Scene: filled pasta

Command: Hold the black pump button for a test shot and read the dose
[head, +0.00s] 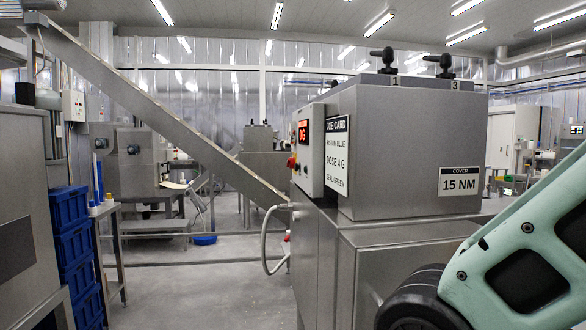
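A steel filling machine (413,140) stands at centre right. Its white control box (312,170) faces left and is seen at a steep angle. A display (304,132) on it shows red digits, too small to read surely. Red and dark controls (292,162) stick out at the box's left edge; I cannot tell which is the black pump button. A job card (337,158) beside the box lists a blue item, "DOSE 4 G" and "SEAL GREEN". My teal arm (510,240) fills the lower right; my gripper is outside the picture.
Two black knobs (384,58) stand on the machine's cover, by labels 1 and 3. A cover plate (459,184) reads "15 NM". A steel chute (150,105) slopes down to the machine. Blue crates (75,245) stand at left. The floor (200,285) between is clear.

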